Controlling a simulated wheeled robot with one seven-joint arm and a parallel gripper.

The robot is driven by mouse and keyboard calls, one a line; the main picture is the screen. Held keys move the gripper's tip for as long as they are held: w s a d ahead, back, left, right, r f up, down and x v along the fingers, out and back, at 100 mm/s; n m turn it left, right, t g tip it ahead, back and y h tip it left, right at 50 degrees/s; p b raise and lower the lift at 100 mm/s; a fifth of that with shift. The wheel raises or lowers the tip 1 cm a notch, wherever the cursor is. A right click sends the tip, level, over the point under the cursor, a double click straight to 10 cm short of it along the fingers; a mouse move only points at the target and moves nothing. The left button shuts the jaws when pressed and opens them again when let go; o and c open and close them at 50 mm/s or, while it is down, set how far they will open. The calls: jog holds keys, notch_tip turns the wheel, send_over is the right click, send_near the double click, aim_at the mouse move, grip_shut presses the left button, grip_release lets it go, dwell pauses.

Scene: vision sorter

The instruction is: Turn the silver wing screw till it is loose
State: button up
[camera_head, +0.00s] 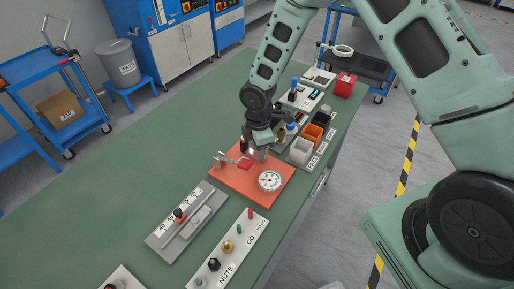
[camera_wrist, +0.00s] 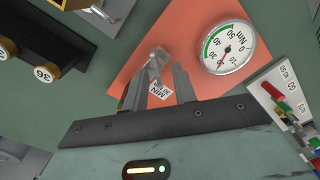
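The silver wing screw (camera_wrist: 156,57) shows in the wrist view at the fingertips of my gripper, above a small white label reading MIN. It belongs to an orange plate (camera_head: 225,178) that carries a round dial gauge (camera_head: 270,180), also seen in the wrist view (camera_wrist: 229,47). My gripper (camera_wrist: 161,76) points down over the plate, its two fingers apart, with label and orange surface visible between them. The screw lies near the left finger; contact cannot be told. In the head view my gripper (camera_head: 262,152) hides the screw.
A grey rack (camera_head: 165,232) and a white GO/NUTS board (camera_head: 205,268) lie nearer on the green bench (camera_head: 110,205). Small bins (camera_head: 301,150) and a red box (camera_head: 344,85) stand behind. Black holders with brass knobs (camera_wrist: 40,74) are left in the wrist view.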

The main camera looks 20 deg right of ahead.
jog(key=shift+a+r, duration=0.15)
jog(key=shift+w+r, duration=0.1)
jog(key=shift+r, duration=0.2)
notch_tip(320, 180, up, 17)
jog(key=b, duration=0.1)
jog(key=shift+f, duration=0.2)
jog(key=s+a+r+m, duration=0.2)
jog(key=s+m, duration=0.3)
jog(key=s, duration=0.8)
jog(key=s+a+r+m, duration=0.3)
jog(key=s+r+m, duration=0.1)
jog(key=s, duration=1)
jog(key=shift+a+r+m+y, duration=0.2)
jog(key=shift+m+y, duration=0.2)
jog(key=shift+m, duration=0.2)
